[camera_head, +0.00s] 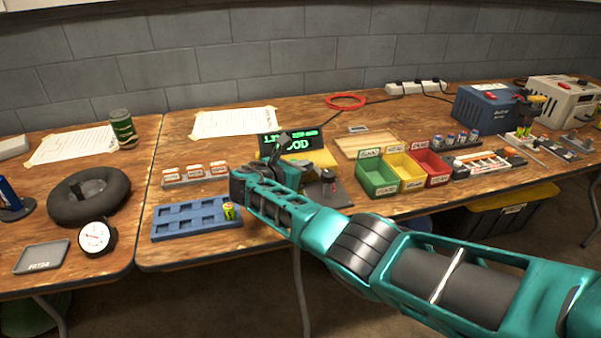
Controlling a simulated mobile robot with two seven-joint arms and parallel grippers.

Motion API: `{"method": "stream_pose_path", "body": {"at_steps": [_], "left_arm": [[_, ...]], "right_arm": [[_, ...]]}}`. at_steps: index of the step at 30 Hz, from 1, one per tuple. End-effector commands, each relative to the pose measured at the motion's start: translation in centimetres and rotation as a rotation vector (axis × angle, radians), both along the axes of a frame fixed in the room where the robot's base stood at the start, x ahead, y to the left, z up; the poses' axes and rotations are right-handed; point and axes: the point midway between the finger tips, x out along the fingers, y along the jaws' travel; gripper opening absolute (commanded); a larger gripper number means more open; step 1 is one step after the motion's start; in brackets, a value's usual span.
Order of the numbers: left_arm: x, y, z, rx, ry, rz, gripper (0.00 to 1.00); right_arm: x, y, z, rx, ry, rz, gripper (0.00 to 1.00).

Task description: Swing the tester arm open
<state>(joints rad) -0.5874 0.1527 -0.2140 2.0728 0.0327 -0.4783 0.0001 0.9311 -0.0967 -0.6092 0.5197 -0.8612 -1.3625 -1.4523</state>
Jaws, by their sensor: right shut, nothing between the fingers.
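The tester shows a black display (313,138) with green text that ends in "GOOD". A yellow part (318,157) sits just below the display. A dark base plate with a round black knob (328,176) is at its right front. My right gripper (285,138) is in front of the display's left part, shut and empty. The gripper and its teal wrist hide much of the tester, and I cannot make out the tester arm or whether the gripper touches it. My left gripper is not in view.
A blue tray (175,221) with a green-yellow battery (229,211) lies left of my arm. Green (376,178), yellow (404,171) and red (431,167) bins stand to the right. A white row of labelled cells (195,173) is behind the blue tray.

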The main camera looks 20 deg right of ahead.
Motion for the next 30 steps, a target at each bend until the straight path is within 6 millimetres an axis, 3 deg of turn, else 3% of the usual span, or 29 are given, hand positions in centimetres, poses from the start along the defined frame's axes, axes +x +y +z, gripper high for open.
{"method": "stream_pose_path", "body": {"at_steps": [30], "left_arm": [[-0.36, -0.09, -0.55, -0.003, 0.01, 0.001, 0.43]], "right_arm": [[0.58, -0.8, 0.05, -0.001, -0.001, 0.0, 0.0]]}}
